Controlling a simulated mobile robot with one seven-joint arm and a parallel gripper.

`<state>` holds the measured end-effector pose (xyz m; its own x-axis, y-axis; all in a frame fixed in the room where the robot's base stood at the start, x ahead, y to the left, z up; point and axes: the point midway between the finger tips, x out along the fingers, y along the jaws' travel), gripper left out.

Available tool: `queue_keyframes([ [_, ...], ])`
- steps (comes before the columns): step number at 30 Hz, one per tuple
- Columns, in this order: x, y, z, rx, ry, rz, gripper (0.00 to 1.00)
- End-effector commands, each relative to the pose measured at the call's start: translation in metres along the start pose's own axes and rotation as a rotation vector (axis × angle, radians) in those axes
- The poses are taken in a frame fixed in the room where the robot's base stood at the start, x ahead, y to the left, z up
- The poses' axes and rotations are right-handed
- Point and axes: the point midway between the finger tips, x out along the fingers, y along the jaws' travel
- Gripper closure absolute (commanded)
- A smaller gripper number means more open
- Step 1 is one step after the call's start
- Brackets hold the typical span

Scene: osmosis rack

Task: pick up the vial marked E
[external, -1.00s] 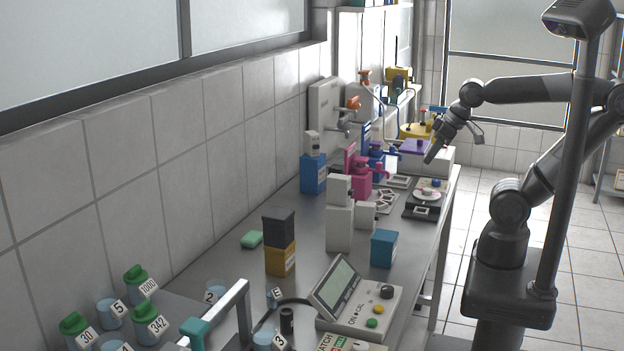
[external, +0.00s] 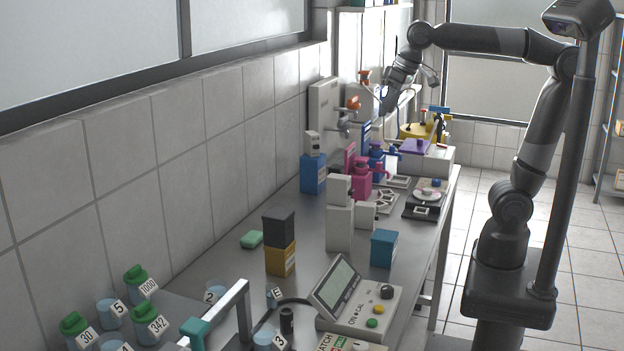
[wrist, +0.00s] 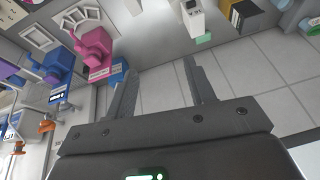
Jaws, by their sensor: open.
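The vial marked E (external: 273,296) is small and pale blue, with a white label. My gripper (external: 387,108) is raised above the far end of the bench, a long way from the vial. In the wrist view my gripper (wrist: 158,85) shows two separated fingers with nothing between them. I cannot make out the vial in the wrist view.
A control console (external: 360,305) stands right of the vial, and a metal rail (external: 235,300) stands to its left. Green-capped bottles (external: 137,283) stand at front left. Yellow-black (external: 280,255), white (external: 339,225) and pink (external: 361,180) items stand between vial and gripper.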

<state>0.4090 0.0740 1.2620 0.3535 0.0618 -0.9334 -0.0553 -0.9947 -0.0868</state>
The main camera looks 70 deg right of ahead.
Motion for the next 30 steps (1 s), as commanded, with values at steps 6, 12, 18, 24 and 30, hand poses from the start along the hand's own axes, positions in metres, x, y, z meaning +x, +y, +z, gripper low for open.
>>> queue_keyframes([
  [6,0.005,-0.064,-0.058,0.034,-0.071,-0.009,0.5],
  [12,0.019,-0.129,-0.097,0.071,-0.131,-0.005,0.5],
  [18,0.043,-0.199,-0.121,0.106,-0.188,0.009,0.5],
  [24,0.075,-0.271,-0.128,0.142,-0.242,0.034,0.5],
  [30,0.109,-0.34,-0.119,0.178,-0.287,0.066,0.5],
])
